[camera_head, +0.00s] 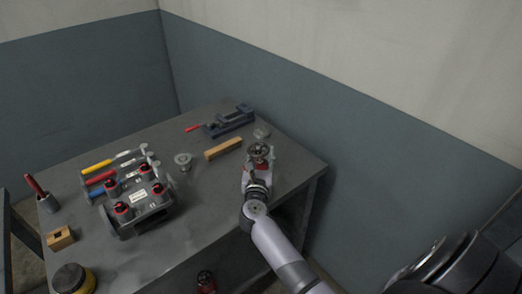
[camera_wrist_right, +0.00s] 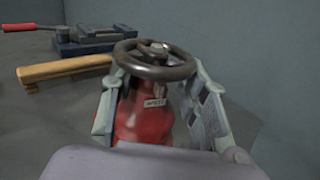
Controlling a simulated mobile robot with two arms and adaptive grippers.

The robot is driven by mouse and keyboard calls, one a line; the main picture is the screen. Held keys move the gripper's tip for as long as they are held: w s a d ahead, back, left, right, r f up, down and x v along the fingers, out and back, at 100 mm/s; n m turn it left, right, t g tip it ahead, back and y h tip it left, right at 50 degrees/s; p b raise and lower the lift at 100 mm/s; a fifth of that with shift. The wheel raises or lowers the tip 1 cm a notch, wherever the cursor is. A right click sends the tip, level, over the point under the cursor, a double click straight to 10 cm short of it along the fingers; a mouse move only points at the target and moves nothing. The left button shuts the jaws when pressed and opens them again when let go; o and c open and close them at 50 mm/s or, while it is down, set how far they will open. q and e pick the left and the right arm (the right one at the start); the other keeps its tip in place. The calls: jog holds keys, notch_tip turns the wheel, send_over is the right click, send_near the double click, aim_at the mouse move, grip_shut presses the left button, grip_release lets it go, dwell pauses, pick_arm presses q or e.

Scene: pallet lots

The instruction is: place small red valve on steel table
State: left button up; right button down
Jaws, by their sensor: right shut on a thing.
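The small red valve (camera_wrist_right: 145,115) has a red body, a dark round handwheel and a small white tag. In the right wrist view it stands between the fingers of my right gripper (camera_wrist_right: 160,112), which is shut on it. In the head view the valve's handwheel (camera_head: 259,150) shows above my right gripper (camera_head: 258,166), over the right part of the grey steel table (camera_head: 215,215). The valve looks upright. Its underside is hidden, so I cannot tell whether it touches the table. My left gripper is not in view.
A wooden bar (camera_head: 223,149), a blue vise (camera_head: 228,121) and a small grey block (camera_head: 262,133) lie close behind the valve. A grey rack with red-topped valves (camera_head: 137,197) stands to the left, near a grey flanged part (camera_head: 183,161). Walls close in behind and right.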

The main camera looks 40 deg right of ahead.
jog(key=shift+r, duration=0.15)
jog(key=c, duration=0.9)
grip_release()
jog(key=shift+s+f, duration=0.1)
jog(key=shift+f, duration=0.15)
jog(key=shift+c, duration=0.2)
jog(key=shift+r, duration=0.25)
jog(key=b+v, duration=0.2)
jog(key=v, duration=0.9)
jog(key=shift+s+a+f, duration=0.15)
jog(key=shift+s+a, duration=0.25)
